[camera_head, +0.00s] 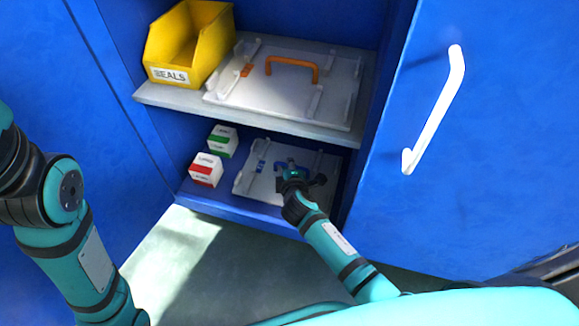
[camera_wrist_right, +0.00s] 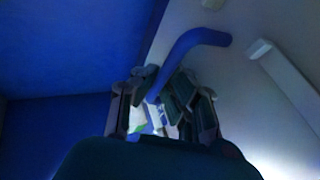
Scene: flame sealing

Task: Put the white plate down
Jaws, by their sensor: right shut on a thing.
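The white plate (camera_head: 252,180) with a blue handle (camera_head: 279,165) is in the lower compartment of the blue cabinet, lying level at the shelf floor. I cannot tell whether it touches the floor. My right gripper (camera_head: 292,173) reaches in from the front and is shut on the blue handle, covering part of it. In the right wrist view the fingers (camera_wrist_right: 165,97) close around one end of the blue handle (camera_wrist_right: 195,42), with the plate's white face (camera_wrist_right: 245,85) behind. My left arm shows at the left, but its gripper is out of view.
Two small boxes, one green-and-white (camera_head: 223,141) and one red-and-white (camera_head: 206,169), stand left of the plate. On the grey upper shelf (camera_head: 250,121) are a yellow SEALS bin (camera_head: 190,45) and another white plate (camera_head: 335,85) with an orange handle. The open blue door (camera_head: 480,170) is at the right.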

